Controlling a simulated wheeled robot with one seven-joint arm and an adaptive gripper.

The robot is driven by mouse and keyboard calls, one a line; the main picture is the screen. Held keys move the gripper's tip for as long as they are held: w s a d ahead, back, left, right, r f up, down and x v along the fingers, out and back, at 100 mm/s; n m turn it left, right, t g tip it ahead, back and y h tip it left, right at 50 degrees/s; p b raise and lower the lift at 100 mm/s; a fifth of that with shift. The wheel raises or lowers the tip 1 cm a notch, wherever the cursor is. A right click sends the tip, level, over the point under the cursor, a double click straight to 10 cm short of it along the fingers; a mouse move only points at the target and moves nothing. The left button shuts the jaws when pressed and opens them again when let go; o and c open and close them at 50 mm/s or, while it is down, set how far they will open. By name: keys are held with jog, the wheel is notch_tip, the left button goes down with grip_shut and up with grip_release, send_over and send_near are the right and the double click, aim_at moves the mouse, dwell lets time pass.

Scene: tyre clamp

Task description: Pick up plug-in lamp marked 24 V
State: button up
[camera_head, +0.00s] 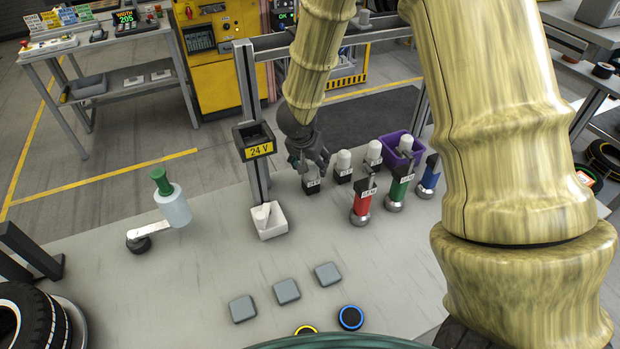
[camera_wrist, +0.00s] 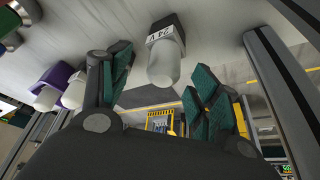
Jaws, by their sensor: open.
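The plug-in lamp marked 24 V (camera_wrist: 163,55) has a pale rounded top and a dark base with a white label. In the wrist view it lies between my open gripper's (camera_wrist: 160,90) green-padded fingers, with gaps on both sides and no contact seen. In the head view my gripper (camera_head: 308,158) is above and around this lamp, hiding its top; its dark labelled base (camera_head: 312,185) shows below the fingers. Two similar white-topped lamps, a nearer one (camera_head: 343,164) and a farther one (camera_head: 373,153), stand to its right.
A post left of my gripper carries a dark box with a yellow 24 V sign (camera_head: 258,151). A white tray (camera_head: 270,222) stands at its foot. Red (camera_head: 362,203), green (camera_head: 399,182) and blue (camera_head: 429,175) tools and a purple bin (camera_head: 390,143) are at right. The bench front holds grey pads (camera_head: 287,291).

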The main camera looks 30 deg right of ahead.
aim_at(311, 176)
jog(key=x, duration=0.3)
jog(key=shift+w+a+f, duration=0.15)
jog(key=shift+w+f, duration=0.05)
jog(key=shift+f, duration=0.2)
jog(key=shift+w+d+f, duration=0.15)
jog(key=shift+d+f, duration=0.1)
jog(key=shift+f, duration=0.3)
jog(key=c, duration=0.7)
jog(key=shift+c, duration=0.2)
jog(key=shift+r, duration=0.1)
